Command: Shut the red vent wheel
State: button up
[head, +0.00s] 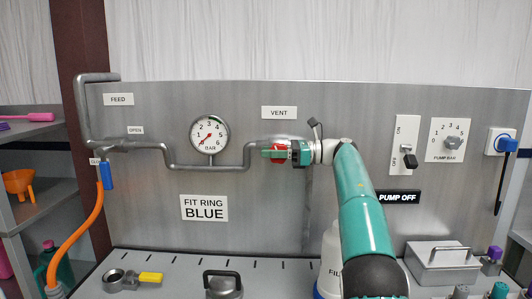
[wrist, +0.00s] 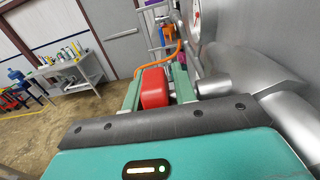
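The red vent wheel (head: 280,153) is on the pipe under the VENT label, partly hidden by my gripper. My gripper (head: 274,153) comes at it from the right. In the wrist view the red wheel (wrist: 154,88) fills most of the space between the two green fingers of my gripper (wrist: 158,92). The fingers lie close against its two sides and look shut on it. The wheel's far side is hidden.
The grey pipe (head: 205,167) runs along the steel panel (head: 345,110) to the pressure gauge (head: 210,133), whose red needle points low left. The PUMP OFF sign (head: 398,197) shows. A blue-handled valve (head: 106,175) with an orange hose is at left. A lidded steel box (head: 442,264) stands at right.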

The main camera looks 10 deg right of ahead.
jog(key=shift+s+d+r, duration=0.15)
jog(key=shift+s, duration=0.05)
jog(key=shift+w+a, duration=0.2)
jog(key=shift+s+d, duration=0.15)
jog(key=shift+d, duration=0.05)
jog(key=shift+c, duration=0.5)
grip_shut()
jog(key=shift+r+t+y, duration=0.2)
jog(key=shift+t+y, duration=0.3)
jog(key=shift+y, duration=1.9)
jog(key=shift+o, duration=0.5)
grip_release()
jog(key=shift+a, duration=0.15)
jog(key=shift+d, duration=0.2)
jog(key=v, duration=1.3)
jog(key=shift+d, duration=0.4)
